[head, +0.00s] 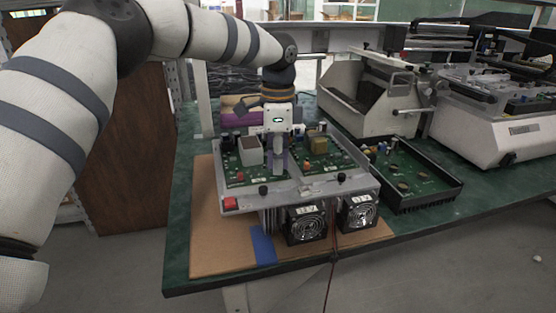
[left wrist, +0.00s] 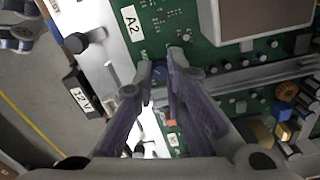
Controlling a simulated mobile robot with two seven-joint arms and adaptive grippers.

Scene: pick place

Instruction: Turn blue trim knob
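My left gripper (head: 279,168) points down onto the left part of the green circuit board (head: 318,155) of the powered unit. In the left wrist view the two purple-grey fingers of this gripper (left wrist: 160,66) are a narrow gap apart at the tips. A small blue part, which looks like the blue trim knob (left wrist: 159,69), shows between the fingertips. The fingers seem apart from it, though contact is hard to judge. In the head view the gripper hides the knob. My right gripper is in neither view.
Around the gripper stand a grey boxed part (head: 250,152), a yellowish transformer (head: 318,145) and small black knobs (head: 263,190). Two fans (head: 305,224) are at the unit's front. A black tray with another board (head: 415,180) lies to the right. The table's right front is clear.

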